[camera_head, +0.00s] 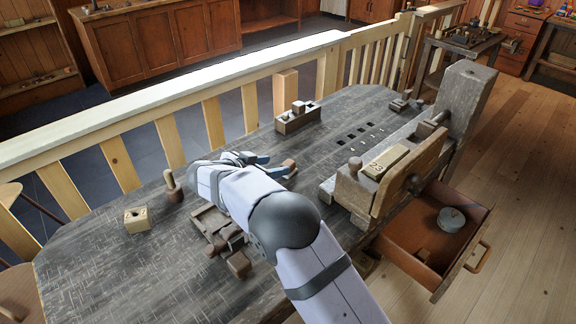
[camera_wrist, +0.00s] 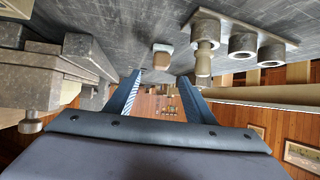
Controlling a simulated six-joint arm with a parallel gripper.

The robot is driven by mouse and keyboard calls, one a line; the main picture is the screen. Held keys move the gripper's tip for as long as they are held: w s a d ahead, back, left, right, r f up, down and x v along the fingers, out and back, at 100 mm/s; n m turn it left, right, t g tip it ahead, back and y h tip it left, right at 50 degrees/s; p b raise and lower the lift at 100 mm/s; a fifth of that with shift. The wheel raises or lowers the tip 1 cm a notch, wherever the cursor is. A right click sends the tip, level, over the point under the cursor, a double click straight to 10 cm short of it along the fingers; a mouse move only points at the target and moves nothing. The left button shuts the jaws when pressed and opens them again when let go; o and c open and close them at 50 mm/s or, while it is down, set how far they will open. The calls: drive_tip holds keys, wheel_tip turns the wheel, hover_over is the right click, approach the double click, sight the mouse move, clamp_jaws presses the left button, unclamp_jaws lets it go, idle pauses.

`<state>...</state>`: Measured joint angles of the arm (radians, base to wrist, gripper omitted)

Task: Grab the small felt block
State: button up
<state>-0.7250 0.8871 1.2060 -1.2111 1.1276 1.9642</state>
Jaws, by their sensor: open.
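A small block with a brown face and a paler grey side (camera_wrist: 162,55) stands on the dark bench, ahead of my gripper (camera_wrist: 160,80) in the wrist view. It appears roughly centred between the fingertips, beyond them. In the head view a small brown block (camera_head: 290,164), seemingly the same one, shows just past the fingers; I cannot tell its felt for certain. My gripper (camera_head: 273,163) is open, its blue fingers apart with nothing between them. My arm hides part of the bench beneath.
A wooden vise (camera_head: 405,170) holds a block marked 23 (camera_head: 385,162) at right, above an open drawer (camera_head: 405,258). A holder (camera_head: 290,123) stands near the railing (camera_head: 180,105). A marked block (camera_head: 137,219) and a pegged piece (camera_head: 173,188) lie left.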

sight(286, 164)
drive_tip(key=shift+s+a, duration=0.1)
drive_tip(key=shift+a, duration=0.15)
drive_tip(key=shift+p+x, duration=1.75)
drive_tip(key=shift+x, duration=2)
drive_tip(key=shift+s+d, duration=0.1)
drive_tip(key=shift+s, duration=0.05)
drive_tip(key=c, duration=1.2)
